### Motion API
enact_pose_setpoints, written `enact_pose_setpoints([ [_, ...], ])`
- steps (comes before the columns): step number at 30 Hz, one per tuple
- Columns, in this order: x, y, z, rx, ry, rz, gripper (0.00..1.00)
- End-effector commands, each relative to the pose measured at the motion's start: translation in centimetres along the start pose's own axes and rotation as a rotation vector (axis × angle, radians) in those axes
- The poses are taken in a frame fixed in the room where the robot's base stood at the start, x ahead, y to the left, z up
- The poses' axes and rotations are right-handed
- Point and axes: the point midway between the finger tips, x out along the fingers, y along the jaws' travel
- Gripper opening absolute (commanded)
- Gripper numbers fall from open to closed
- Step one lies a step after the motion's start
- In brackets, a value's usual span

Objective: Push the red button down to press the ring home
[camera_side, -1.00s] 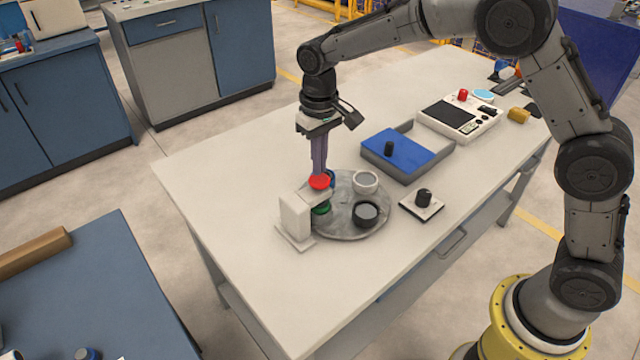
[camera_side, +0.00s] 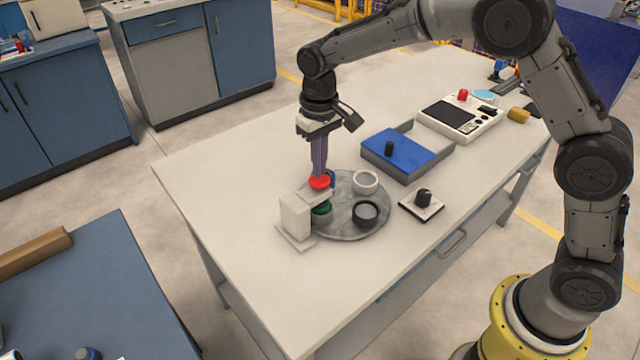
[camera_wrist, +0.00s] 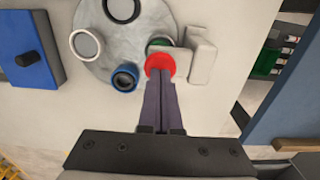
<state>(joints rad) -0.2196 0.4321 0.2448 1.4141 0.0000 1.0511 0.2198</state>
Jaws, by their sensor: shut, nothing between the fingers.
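The red button (camera_side: 320,182) sits on top of the white press (camera_side: 296,217), over the edge of the round grey turntable (camera_side: 347,228). A green ring (camera_side: 321,211) is under the press arm, partly hidden by it. My gripper (camera_side: 320,172) is shut and empty, pointing down with its fingertips at the button. In the wrist view the closed fingers (camera_wrist: 161,78) overlap the near edge of the red button (camera_wrist: 160,64). Whether they touch it firmly I cannot tell. The green piece also shows in part beside the press in the wrist view (camera_wrist: 158,42).
On the turntable stand a white ring (camera_side: 365,182), a black ring (camera_side: 366,212) and a blue ring (camera_wrist: 124,78). A black knob on a white plate (camera_side: 422,203), a blue-lidded box (camera_side: 398,150) and a white control panel (camera_side: 458,117) lie to the right. The left tabletop is clear.

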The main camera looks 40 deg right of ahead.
Motion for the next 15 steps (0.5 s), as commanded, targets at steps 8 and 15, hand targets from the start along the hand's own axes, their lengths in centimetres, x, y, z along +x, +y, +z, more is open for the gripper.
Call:
enact_pose_setpoints([
  [8, 0.55, 0.00, -0.01, 0.000, 0.000, 0.000, 0.00],
  [15, 0.98, 0.00, -0.01, 0.000, 0.000, 0.000, 0.00],
])
